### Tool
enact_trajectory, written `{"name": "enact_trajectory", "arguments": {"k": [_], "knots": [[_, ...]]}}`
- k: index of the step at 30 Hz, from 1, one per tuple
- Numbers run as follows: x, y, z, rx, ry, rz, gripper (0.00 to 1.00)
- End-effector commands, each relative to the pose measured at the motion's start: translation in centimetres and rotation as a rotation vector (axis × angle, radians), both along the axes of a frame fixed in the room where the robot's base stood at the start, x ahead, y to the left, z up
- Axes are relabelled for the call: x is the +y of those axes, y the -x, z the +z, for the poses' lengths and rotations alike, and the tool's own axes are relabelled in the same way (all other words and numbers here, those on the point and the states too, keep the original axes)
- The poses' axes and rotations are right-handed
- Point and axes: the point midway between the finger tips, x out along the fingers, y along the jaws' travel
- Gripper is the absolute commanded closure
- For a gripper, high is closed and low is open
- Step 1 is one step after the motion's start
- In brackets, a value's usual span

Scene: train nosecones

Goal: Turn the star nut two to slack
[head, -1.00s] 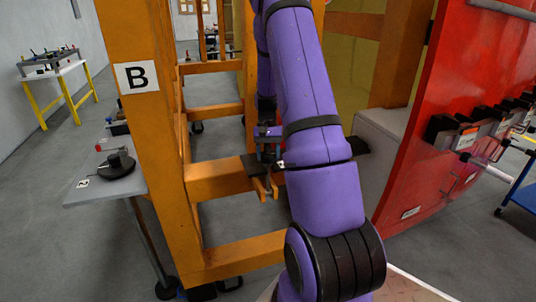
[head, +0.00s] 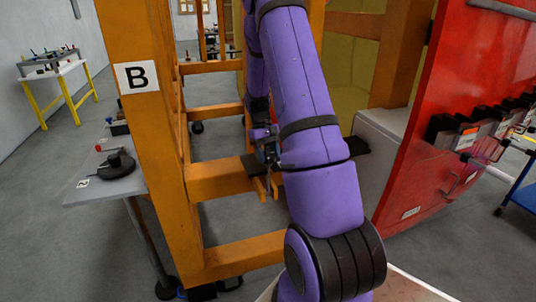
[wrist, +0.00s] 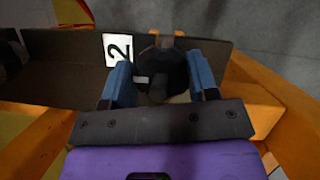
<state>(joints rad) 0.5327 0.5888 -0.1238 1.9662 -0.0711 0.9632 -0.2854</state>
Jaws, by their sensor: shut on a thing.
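In the wrist view, the dark star nut (wrist: 160,68) sits beside a white label with the number 2 (wrist: 117,49). My gripper (wrist: 158,88) is shut on it, with one blue finger on each side. A small pale tab shows between the fingers. The nut's lower part and the contact with the fingers are too dark to see well. In the head view, my gripper (head: 268,158) is at the orange frame's crossbar, partly behind my purple arm. The nut cannot be made out there.
The orange frame (head: 160,190) with a B sign (head: 136,77) stands around the gripper. A red nosecone panel (head: 430,130) with dark latches (head: 455,132) is at the right. A grey side table (head: 105,186) holds a dark round object (head: 117,165) at the left.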

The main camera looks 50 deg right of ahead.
Motion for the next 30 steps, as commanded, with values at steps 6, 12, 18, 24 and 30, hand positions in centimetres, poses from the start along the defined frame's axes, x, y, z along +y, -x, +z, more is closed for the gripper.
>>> {"name": "enact_trajectory", "arguments": {"k": [6, 12, 18, 24, 30], "knots": [[0.0, 0.0, 0.0, -0.001, 0.0, 0.002, 0.7], [0.0, 0.0, 0.0, 0.0, 0.0, 0.002, 0.23], [0.0, 0.0, 0.0, 0.0, 0.0, 0.001, 0.2], [-0.1, -0.3, 0.6, -0.002, 0.001, 0.001, 0.2], [-0.5, -1.4, 3.3, -0.004, 0.003, 0.003, 0.2]]}}
